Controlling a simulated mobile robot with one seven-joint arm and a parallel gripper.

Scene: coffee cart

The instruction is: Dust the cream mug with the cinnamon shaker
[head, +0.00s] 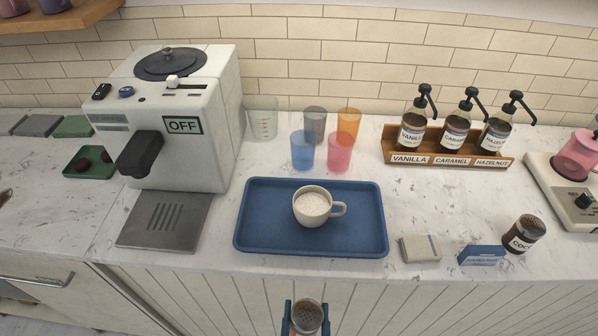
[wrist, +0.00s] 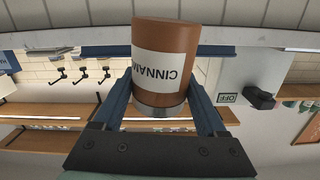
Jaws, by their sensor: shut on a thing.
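The cream mug (head: 313,206) stands upright on a blue tray (head: 258,244), with a pale, foamy-looking surface inside and its handle to the right. My gripper (head: 306,318) is at the bottom of the head view, in front of the counter edge and nearer to me than the tray. It is shut on the cinnamon shaker (head: 307,314), whose perforated lid shows from above. In the wrist view the shaker (wrist: 164,62) is brown with a white label reading "CINNAM", upside down in that picture, between the blue fingers (wrist: 164,85). The shaker is apart from the mug.
A white coffee machine (head: 175,115) is left; a syrup rack (head: 447,150) is back right.

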